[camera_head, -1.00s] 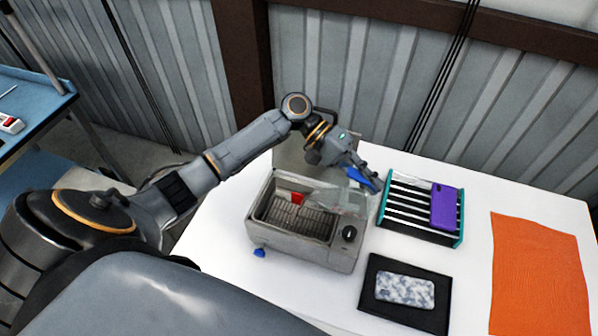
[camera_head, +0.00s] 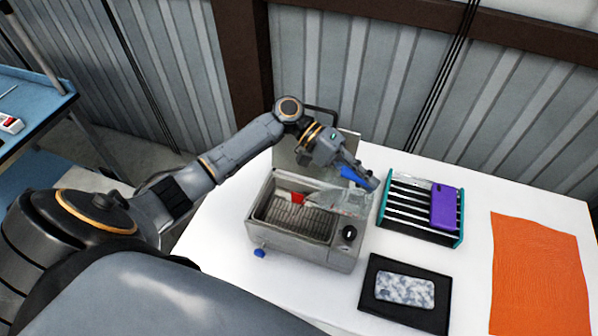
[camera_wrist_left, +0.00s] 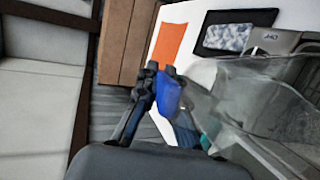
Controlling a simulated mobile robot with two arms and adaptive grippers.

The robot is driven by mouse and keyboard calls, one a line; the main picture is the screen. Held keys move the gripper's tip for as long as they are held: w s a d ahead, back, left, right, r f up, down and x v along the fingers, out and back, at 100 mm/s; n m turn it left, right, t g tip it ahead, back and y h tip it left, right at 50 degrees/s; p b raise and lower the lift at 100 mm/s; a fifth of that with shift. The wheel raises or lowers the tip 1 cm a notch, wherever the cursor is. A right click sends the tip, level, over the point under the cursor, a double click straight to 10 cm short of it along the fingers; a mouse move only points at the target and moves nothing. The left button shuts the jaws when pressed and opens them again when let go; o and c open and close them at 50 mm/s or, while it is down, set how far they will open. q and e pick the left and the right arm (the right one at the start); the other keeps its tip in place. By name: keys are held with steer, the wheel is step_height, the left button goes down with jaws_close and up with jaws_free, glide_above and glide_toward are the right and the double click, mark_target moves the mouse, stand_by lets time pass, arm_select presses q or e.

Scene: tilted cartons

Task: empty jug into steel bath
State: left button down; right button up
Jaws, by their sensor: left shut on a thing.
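The steel bath (camera_head: 318,250) is an open rectangular metal box on the white table, with its lid raised at the back and a wire rack inside. It also shows at the upper right of the left wrist view (camera_wrist_left: 277,40). The clear jug (camera_head: 345,201) is tilted over the right part of the bath, with its red-marked end towards the left. My left gripper (camera_head: 366,181) is shut on the jug's blue handle (camera_head: 352,174), to the right of the bath. In the left wrist view the jug's clear body (camera_wrist_left: 250,100) fills the right side. I cannot make out any liquid. My right gripper is not in view.
A teal-ended rack (camera_head: 410,225) with a purple phone (camera_head: 444,206) stands right of the bath. A black mat (camera_head: 378,312) holds a marbled phone (camera_head: 405,290). An orange cloth (camera_head: 538,270) lies at the right. A blue tap (camera_head: 259,253) sticks out at the bath's front left.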

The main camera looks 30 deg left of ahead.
mark_target(334, 170)
arm_select(q)
steer(key=shift+s+a+h, duration=0.3)
steer(key=shift+a+h, duration=0.4)
steer(key=shift+a, duration=0.2)
stand_by(0.8)
steer(key=shift+a+m+b, duration=0.1)
steer(key=shift+m+b, duration=0.2)
steer(key=shift+b, duration=0.05)
steer(key=shift+s+a+h+b, duration=0.15)
steer(key=shift+a+h+b, duration=0.2)
steer(key=shift+h+b, duration=0.25)
steer(key=shift+s+a+b, duration=0.1)
steer(key=shift+a+b, duration=0.05)
steer(key=shift+b, duration=0.2)
steer(key=shift+s+a+f+b, duration=0.1)
steer(key=shift+a+b, duration=0.15)
steer(key=shift+b, duration=0.25)
steer(key=shift+s+a+r+m+h+b, duration=0.15)
steer(key=shift+a+r+m+h+b, duration=0.2)
steer(key=shift+a+h+b, duration=0.2)
